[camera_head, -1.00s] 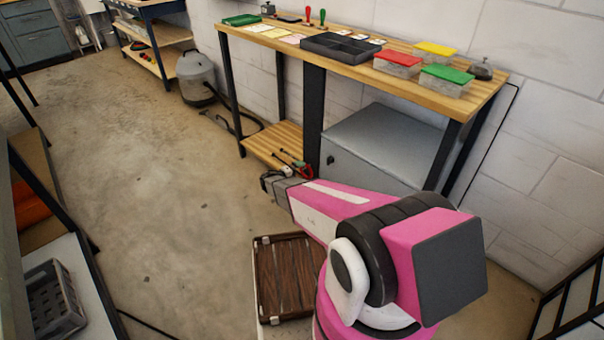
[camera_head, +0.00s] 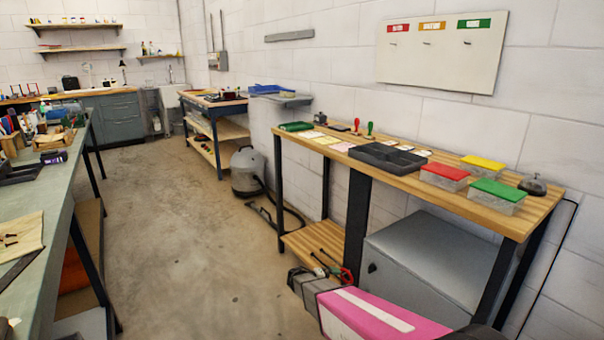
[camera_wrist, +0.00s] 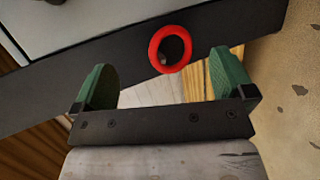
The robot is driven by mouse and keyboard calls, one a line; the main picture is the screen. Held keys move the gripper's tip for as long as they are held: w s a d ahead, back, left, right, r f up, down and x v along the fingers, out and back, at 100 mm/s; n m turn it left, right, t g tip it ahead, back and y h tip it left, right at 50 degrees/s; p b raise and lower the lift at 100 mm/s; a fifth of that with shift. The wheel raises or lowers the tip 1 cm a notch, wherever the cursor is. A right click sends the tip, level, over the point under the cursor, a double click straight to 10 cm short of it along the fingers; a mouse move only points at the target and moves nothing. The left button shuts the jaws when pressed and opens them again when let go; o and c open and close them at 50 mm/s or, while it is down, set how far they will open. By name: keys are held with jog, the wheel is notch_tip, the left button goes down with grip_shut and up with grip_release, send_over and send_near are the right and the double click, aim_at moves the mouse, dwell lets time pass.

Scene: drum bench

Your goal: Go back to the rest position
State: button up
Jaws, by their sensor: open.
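My gripper (camera_head: 303,282) is low in the head view, by the front of the bench's lower wooden shelf (camera_head: 312,240). In the wrist view my gripper (camera_wrist: 164,78) has its two green-padded fingers wide apart, with nothing clamped between them. A red ring (camera_wrist: 155,58) shows between and beyond the fingertips, apart from both pads. In the head view a small red item (camera_head: 346,275) lies near the shelf's front edge. I cannot tell if it is the same thing.
The wooden bench (camera_head: 480,205) carries a black divided tray (camera_head: 388,157), lidded boxes and stamps. A grey cabinet (camera_head: 425,260) stands below it. A green-topped table (camera_head: 40,240) is at left. The floor (camera_head: 190,240) between is mostly clear.

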jog(key=s+d+r+m+g+y, duration=0.2)
jog(key=s+r+y, duration=0.4)
jog(key=s+r, duration=0.3)
jog(key=s+d+r+m+g+y, duration=0.1)
jog(key=s+d+r+m+y, duration=0.1)
jog(key=s+r+y, duration=0.5)
jog(key=s+d+r, duration=0.1)
jog(key=s+r, duration=0.1)
jog(key=s, duration=0.1)
jog(key=shift+s+r+g, duration=0.2)
jog(key=shift+s+g, duration=0.05)
jog(key=shift+g, duration=0.15)
jog(key=shift+s, duration=0.1)
